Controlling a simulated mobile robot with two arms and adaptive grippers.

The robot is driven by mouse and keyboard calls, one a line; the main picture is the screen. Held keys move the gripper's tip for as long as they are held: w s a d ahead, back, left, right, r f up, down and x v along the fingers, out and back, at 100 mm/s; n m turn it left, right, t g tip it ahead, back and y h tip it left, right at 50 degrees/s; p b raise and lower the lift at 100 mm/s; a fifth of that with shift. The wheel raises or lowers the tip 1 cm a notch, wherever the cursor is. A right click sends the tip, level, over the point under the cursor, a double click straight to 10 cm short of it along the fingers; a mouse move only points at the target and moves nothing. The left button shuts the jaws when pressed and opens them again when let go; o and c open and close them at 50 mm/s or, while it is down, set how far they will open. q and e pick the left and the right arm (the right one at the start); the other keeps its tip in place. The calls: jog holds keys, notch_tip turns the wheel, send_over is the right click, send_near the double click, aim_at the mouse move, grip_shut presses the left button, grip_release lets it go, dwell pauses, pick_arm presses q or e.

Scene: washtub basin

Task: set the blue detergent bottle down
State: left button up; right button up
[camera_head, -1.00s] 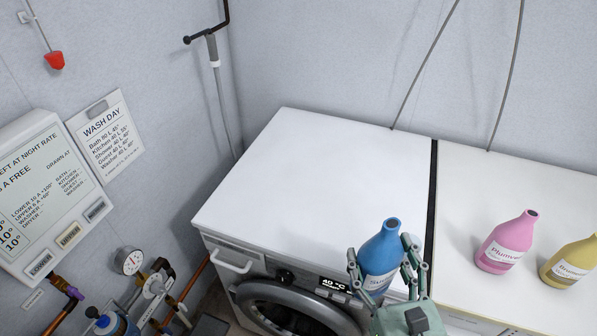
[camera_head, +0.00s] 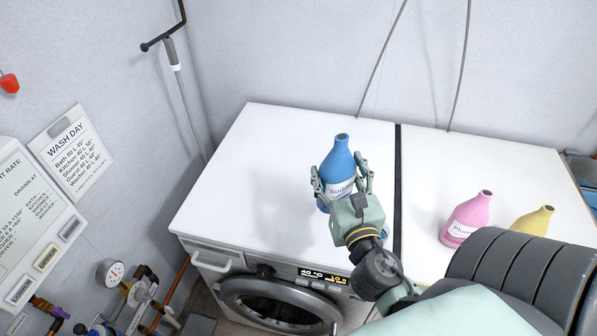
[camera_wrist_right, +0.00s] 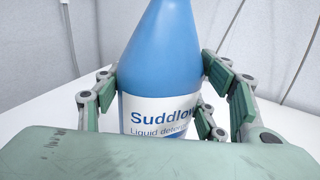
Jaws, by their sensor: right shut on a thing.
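The blue detergent bottle (camera_head: 339,163) is upright over the right half of the washing machine's white top (camera_head: 262,160). Its white label, partly readable as "Suddlo", shows in the right wrist view, where the bottle (camera_wrist_right: 163,60) stands between the finger pads. My right gripper (camera_head: 342,186) is shut on the bottle, with fingers on both sides of its body. The bottle's base is hidden behind the gripper, so I cannot tell whether it touches the top. My left gripper is not in view.
A pink bottle (camera_head: 466,218) and a yellow bottle (camera_head: 533,221) stand on the neighbouring white top, right of a dark gap (camera_head: 397,190). My right arm partly covers the yellow one. The left and back of the washer top are clear.

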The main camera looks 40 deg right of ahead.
jog(key=w+a+f+b, duration=0.2)
jog(key=w+a+f, duration=0.2)
jog(key=w+f, duration=0.6)
jog(key=shift+a+b, duration=0.3)
jog(key=shift+a, duration=0.05)
jog(key=shift+f, duration=0.1)
jog(key=shift+f, duration=0.15)
jog(key=o, duration=2.1)
jog(key=shift+f, duration=0.1)
